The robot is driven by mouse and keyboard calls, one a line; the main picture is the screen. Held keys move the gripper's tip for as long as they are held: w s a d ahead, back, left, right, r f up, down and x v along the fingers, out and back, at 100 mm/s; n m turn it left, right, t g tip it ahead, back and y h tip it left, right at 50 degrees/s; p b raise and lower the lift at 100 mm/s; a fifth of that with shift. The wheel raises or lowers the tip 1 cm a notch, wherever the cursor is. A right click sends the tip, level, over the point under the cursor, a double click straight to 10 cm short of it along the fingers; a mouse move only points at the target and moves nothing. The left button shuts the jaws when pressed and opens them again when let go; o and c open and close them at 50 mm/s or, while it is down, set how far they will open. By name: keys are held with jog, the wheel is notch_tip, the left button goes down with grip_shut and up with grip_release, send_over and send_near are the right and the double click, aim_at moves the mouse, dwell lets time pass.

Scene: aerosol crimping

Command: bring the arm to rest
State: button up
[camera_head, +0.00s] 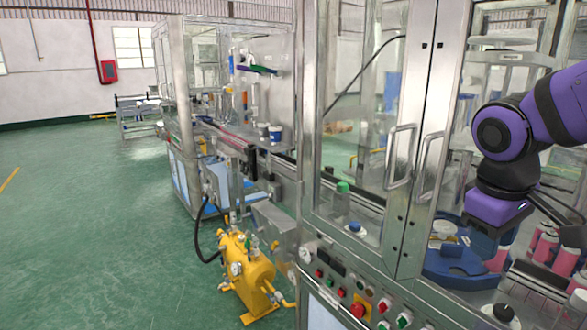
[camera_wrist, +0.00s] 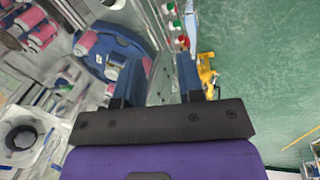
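My purple and black arm (camera_head: 505,135) reaches in from the right edge of the head view, beside the metal-framed machine. Its purple wrist part (camera_head: 495,210) hangs over the blue rotary fixture (camera_head: 455,265); the fingers are not clear there. In the wrist view my gripper (camera_wrist: 160,85) has its two dark fingers apart, with nothing seen held between them. Below and beyond it lie the blue fixture (camera_wrist: 118,45) and pink-and-white cans (camera_wrist: 86,42).
The machine's glass doors with metal handles (camera_head: 400,155) stand left of my arm. A control panel with a red button (camera_head: 358,309) is below them. Several pink cans (camera_head: 545,245) stand at the right. A yellow tank (camera_head: 245,275) stands on the green floor, which is open further left.

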jog(key=s+r+m+t+y, duration=0.2)
jog(key=s+r+m+t, duration=0.2)
jog(key=s, duration=0.4)
jog(key=shift+d+r+m, duration=0.15)
jog(key=shift+r+m, duration=0.25)
jog(key=shift+r, duration=0.45)
jog(key=shift+s, duration=0.1)
